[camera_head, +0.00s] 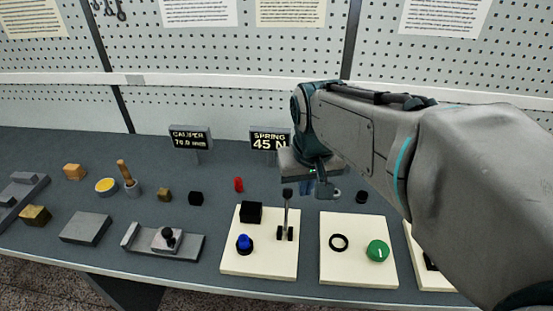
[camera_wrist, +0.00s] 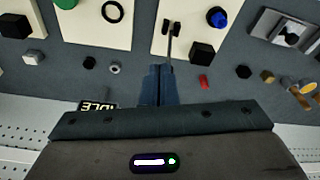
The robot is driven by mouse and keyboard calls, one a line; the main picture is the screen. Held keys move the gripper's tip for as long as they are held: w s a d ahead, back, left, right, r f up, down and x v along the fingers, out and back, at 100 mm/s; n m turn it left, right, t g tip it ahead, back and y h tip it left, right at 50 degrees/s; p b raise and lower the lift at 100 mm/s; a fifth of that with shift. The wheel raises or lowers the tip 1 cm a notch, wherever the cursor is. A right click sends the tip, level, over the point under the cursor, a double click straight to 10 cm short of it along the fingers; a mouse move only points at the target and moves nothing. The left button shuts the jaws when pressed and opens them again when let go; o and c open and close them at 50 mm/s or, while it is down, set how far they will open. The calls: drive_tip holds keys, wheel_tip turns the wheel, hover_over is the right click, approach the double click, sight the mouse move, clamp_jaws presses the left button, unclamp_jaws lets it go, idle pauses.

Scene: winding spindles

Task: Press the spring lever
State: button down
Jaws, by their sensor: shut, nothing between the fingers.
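The spring lever (camera_head: 287,207) stands upright between small black brackets on a cream board (camera_head: 262,266), which also bears a black block (camera_head: 250,212) and a blue knob (camera_head: 244,243). In the wrist view the lever (camera_wrist: 170,40) rises just beyond my fingertips, close to them; I cannot tell whether they touch. My gripper (camera_head: 307,190) is shut and empty, pointing down behind the lever and slightly to its right. Its blue-grey fingers (camera_wrist: 158,72) lie together in the wrist view. A sign reading SPRING 45 N (camera_head: 270,140) stands behind.
To the right is another cream board (camera_head: 345,276) with a black ring and a green button (camera_head: 377,251). Left of the lever lie a caliper-like slide (camera_head: 190,246), a grey block (camera_head: 86,228) and small loose pieces. A red piece (camera_head: 239,184) stands behind the lever board. A pegboard wall closes the back.

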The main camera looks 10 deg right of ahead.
drive_tip(key=g, duration=0.2)
hover_over(287, 210)
drive_tip(key=d, duration=0.1)
drive_tip(key=f, duration=0.1)
drive_tip(key=w+d+f, duration=0.1)
drive_tip(key=w+f, duration=0.1)
drive_tip(key=w, duration=0.3)
drive_tip(key=w+f+m+g+y, duration=0.1)
drive_tip(key=w+f, duration=0.2)
drive_tip(key=w, duration=0.2)
drive_tip(key=shift+d+f+m+g+b, duration=0.25)
drive_tip(key=shift+d+m+g+b, duration=0.05)
drive_tip(key=shift+d+b, duration=0.1)
drive_tip(key=s+a+f+p, duration=0.1)
drive_tip(key=s+f+p, duration=0.2)
drive_tip(key=f, duration=0.5)
drive_tip(key=shift+s+a, duration=0.25)
drive_tip(key=shift+s, duration=0.5)
drive_tip(key=shift+s, duration=0.1)
